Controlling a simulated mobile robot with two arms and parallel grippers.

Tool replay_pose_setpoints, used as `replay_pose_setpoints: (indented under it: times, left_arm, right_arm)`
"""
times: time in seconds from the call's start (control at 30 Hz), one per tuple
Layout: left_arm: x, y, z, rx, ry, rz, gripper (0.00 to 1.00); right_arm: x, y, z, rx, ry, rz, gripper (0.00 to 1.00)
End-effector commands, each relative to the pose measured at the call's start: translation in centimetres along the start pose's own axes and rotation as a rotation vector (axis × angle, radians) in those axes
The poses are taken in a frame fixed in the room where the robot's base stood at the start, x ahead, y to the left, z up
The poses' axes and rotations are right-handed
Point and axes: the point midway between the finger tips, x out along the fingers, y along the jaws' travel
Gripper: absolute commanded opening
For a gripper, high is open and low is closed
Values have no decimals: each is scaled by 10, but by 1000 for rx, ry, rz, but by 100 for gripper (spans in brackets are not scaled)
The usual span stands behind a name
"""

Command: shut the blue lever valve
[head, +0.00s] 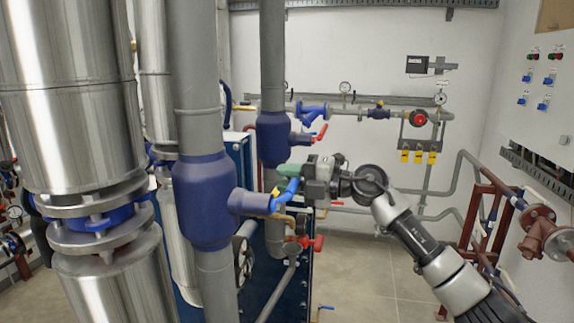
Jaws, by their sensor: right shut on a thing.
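The blue lever valve (205,200) sits on a thick grey vertical pipe left of the middle, with a side stub pointing right. Its bright blue lever (287,193) is at the end of the stub, angled up to the right. My right gripper (291,178) reaches in from the right and is shut on the lever; its fingers partly hide it. My left gripper is not in view.
A second blue valve (273,140) with a red lever (321,133) stands on the pipe behind. A red-handled valve (312,243) is below my gripper. Large metal-clad pipes (65,70) crowd the left. The tiled floor (365,275) at lower middle is open.

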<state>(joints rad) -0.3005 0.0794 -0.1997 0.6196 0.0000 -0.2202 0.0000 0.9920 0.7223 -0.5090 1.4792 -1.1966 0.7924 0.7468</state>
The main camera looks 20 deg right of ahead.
Motion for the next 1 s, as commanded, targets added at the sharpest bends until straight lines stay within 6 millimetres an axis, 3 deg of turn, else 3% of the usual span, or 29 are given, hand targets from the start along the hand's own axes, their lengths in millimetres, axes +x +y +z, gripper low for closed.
replay_pose_setpoints:
  times: [0.7, 0.73, 0.87, 1.0]
  left_arm:
    - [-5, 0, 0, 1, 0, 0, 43]
    - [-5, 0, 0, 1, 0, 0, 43]
    - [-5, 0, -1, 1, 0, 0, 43]
    - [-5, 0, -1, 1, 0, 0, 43]
  right_arm:
    - [1, -12, -2, 86, 5, -6, 0]
    - [1, -12, -2, 87, 5, -6, 30]
    - [1, -12, -2, 83, 4, -5, 49]
    - [1, -10, -1, 79, 3, -4, 52]
